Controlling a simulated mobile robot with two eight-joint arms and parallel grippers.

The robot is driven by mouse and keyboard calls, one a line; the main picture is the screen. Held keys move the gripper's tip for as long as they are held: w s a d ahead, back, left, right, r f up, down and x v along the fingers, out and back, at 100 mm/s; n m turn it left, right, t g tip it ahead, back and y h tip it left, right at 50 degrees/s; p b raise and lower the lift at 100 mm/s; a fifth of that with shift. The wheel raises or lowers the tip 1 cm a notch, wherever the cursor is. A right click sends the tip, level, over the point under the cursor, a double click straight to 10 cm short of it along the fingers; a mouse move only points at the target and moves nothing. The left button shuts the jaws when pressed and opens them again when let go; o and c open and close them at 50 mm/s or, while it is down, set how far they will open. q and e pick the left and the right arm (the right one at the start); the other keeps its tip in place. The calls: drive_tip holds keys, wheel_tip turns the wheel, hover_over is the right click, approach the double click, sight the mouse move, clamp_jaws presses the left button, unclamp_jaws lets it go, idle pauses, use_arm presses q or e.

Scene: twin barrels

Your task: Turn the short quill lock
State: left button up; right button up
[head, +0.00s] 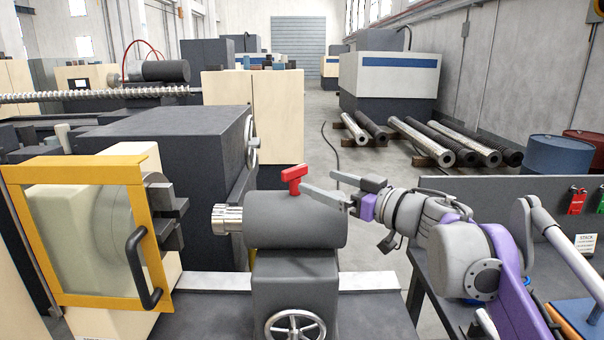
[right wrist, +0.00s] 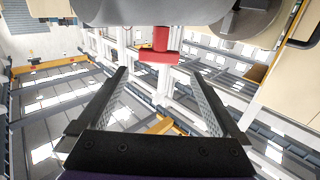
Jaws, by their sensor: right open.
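The short quill lock, a red T-shaped handle (head: 294,178), stands upright on top of the grey tailstock (head: 290,222). My right gripper (head: 319,181) reaches in from the right in the head view. Its two long fingers are open and point at the red handle, with nothing between them. In the right wrist view the red handle (right wrist: 158,52) lies just beyond the open fingertips (right wrist: 160,73), roughly centred between them. I cannot tell exactly how far the fingertips are from it. My left gripper is not in view.
A silver quill (head: 227,219) sticks out of the tailstock's left side. A handwheel (head: 295,326) is at the front. A yellow-framed guard door (head: 85,235) stands at left beside a dark machine block. A dark bench (head: 440,262) is at right, under my right arm.

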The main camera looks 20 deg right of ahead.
sight(298, 172)
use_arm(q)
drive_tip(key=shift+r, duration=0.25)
use_arm(e)
drive_tip(key=x, duration=0.7)
drive_tip(key=shift+w+a+f, duration=0.1)
drive_tip(key=shift+w, duration=0.2)
drive_tip(key=c, duration=1.1)
